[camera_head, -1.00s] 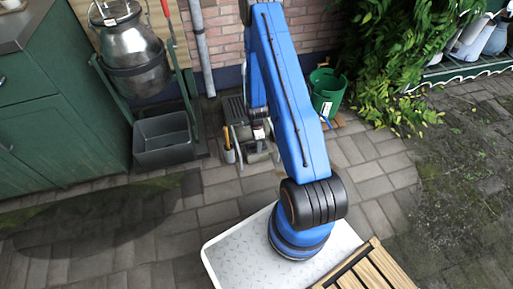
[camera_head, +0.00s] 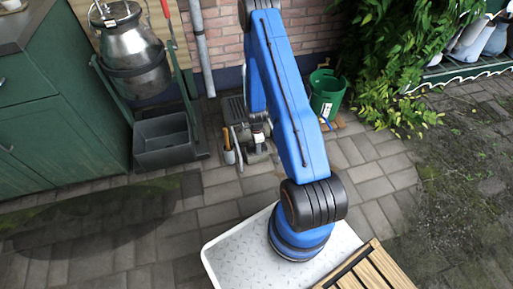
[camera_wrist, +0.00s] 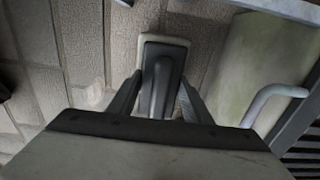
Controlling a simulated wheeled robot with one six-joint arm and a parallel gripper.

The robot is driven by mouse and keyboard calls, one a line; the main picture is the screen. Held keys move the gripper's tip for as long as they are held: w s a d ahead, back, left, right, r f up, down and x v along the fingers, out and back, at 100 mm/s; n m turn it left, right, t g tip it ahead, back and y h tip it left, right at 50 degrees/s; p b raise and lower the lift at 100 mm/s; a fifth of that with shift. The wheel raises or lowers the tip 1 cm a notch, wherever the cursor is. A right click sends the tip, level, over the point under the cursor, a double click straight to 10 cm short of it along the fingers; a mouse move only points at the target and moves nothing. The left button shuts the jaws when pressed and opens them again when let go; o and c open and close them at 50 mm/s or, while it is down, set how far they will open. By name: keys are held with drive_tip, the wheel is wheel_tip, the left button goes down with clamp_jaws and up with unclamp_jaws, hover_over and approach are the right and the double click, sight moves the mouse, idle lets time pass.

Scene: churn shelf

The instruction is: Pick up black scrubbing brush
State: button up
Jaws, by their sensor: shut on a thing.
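The black scrubbing brush (camera_wrist: 166,49) lies in the upper middle of the wrist view. It has a dark oblong back with a pale rim and a raised grey handle. My gripper (camera_wrist: 160,84) has one finger on each side of the handle and is shut on it. The brush is over or on the paving; I cannot tell whether it touches the ground. In the head view I cannot make out the brush near the end of my blue arm.
A pale greenish block (camera_wrist: 258,62) and a curved light handle (camera_wrist: 270,97) are close to the right of the brush. In the head view, a grey tub (camera_head: 163,143) stands left of my arm and a green bucket (camera_head: 326,94) right. Open paving (camera_head: 225,192) lies in front.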

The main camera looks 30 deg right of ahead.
wheel_tip(320, 180, up, 10)
drive_tip(key=shift+f, duration=0.15)
idle(0.3)
